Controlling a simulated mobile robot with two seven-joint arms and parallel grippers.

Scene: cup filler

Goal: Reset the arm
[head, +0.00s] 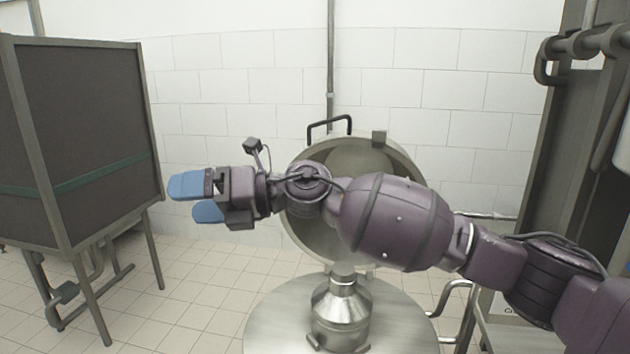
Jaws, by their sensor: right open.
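My right arm (395,222) comes in from the right edge and stretches across the middle of the head view. Its gripper (190,200) points left, with two blue fingertips apart and nothing between them. It is in the air, in front of the tiled wall and to the right of the dark cabinet. My left gripper is not in view.
A round metal vessel lid (408,168) stands raised behind my arm, partly hidden by it. Below are a metal canister (341,312) and a round steel top (395,325). A dark cabinet on legs (95,130) stands left. A dark frame (560,150) stands right.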

